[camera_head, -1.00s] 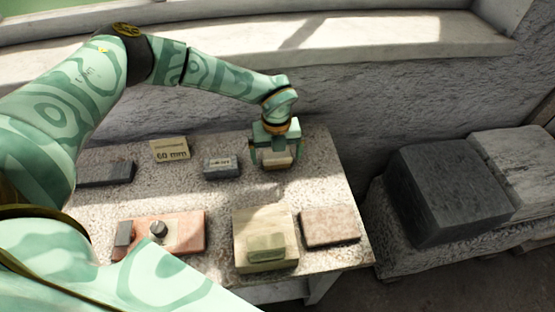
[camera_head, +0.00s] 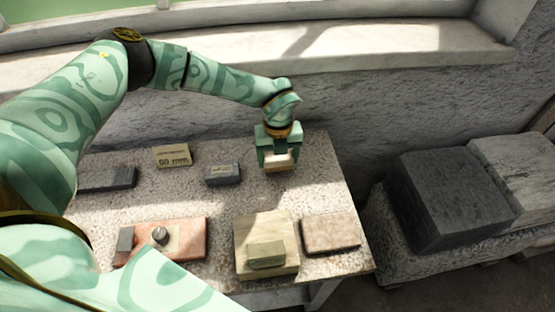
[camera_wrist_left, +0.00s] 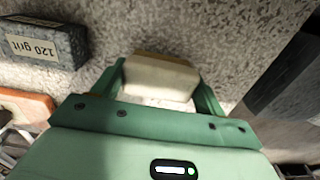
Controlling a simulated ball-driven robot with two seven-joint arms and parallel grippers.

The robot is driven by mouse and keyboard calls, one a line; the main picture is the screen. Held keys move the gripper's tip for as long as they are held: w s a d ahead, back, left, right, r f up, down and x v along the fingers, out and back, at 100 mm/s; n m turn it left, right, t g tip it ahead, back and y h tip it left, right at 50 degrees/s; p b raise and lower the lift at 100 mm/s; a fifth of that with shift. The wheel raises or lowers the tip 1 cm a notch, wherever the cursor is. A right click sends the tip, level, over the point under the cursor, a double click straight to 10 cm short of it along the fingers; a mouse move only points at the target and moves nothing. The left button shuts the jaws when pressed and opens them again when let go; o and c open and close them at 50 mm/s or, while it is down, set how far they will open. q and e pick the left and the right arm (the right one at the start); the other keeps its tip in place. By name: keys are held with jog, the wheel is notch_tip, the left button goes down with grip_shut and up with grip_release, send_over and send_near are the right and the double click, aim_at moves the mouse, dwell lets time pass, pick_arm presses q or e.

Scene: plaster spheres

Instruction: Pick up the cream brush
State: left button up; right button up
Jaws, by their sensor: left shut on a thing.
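The cream brush (camera_head: 279,161) is a small pale block with a tan lower edge at the back right of the speckled stone table (camera_head: 215,195). My left gripper (camera_head: 279,158) points down over it, with one finger on each side, shut on it. In the left wrist view the cream brush (camera_wrist_left: 160,78) sits between the two green fingers of my left gripper (camera_wrist_left: 163,90). Whether its underside still touches the table is hard to tell. My right gripper is not in view.
Left of the brush are a dark grit block (camera_head: 223,173), a "60 mm" card (camera_head: 173,156) and a dark bar (camera_head: 107,178). In front lie a reddish slab (camera_head: 185,236), a pale wooden block (camera_head: 252,229) and a pinkish stone (camera_head: 330,233). A wall stands behind.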

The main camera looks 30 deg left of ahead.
pick_arm(q)
jog(key=s+a+r+p, duration=0.5)
jog(key=s+a+r, duration=0.3)
jog(key=s+r, duration=0.3)
jog(key=shift+a, duration=0.2)
